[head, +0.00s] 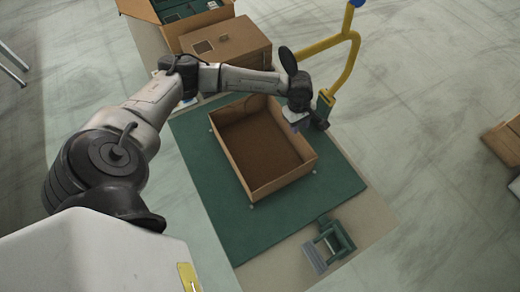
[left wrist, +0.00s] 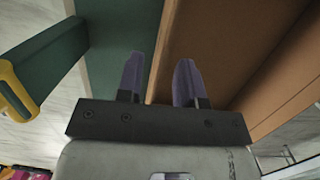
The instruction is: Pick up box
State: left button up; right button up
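An open, empty brown cardboard box (head: 300,168) sits on a green mat (head: 205,175) in the middle of the head view. My left gripper (head: 299,123) is at the box's far right corner area, low by the wall's rim. In the left wrist view its two purple fingers (left wrist: 158,82) stand apart. The left finger is over green and the right finger over the brown box (left wrist: 220,45), with the wall's pale edge running between them. I cannot tell whether either finger touches the wall. My right gripper is not in view.
A closed brown carton (head: 228,42) and an open carton with items (head: 160,20) stand behind the box. A yellow post (head: 350,60) rises close beside my left gripper. A green bracket-like item (head: 337,238) lies at the table's near right. The mat left of the box is clear.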

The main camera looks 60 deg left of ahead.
pick_arm(q)
jog(key=shift+g+y, duration=0.3)
jog(key=shift+y, duration=0.6)
jog(key=a, duration=0.4)
jog(key=shift+s+a+f+b, duration=0.1)
jog(key=shift+a+f+b, duration=0.25)
jog(key=shift+f+b, duration=0.05)
notch_tip(320, 180, down, 5)
jog(key=shift+r, duration=0.15)
grip_shut()
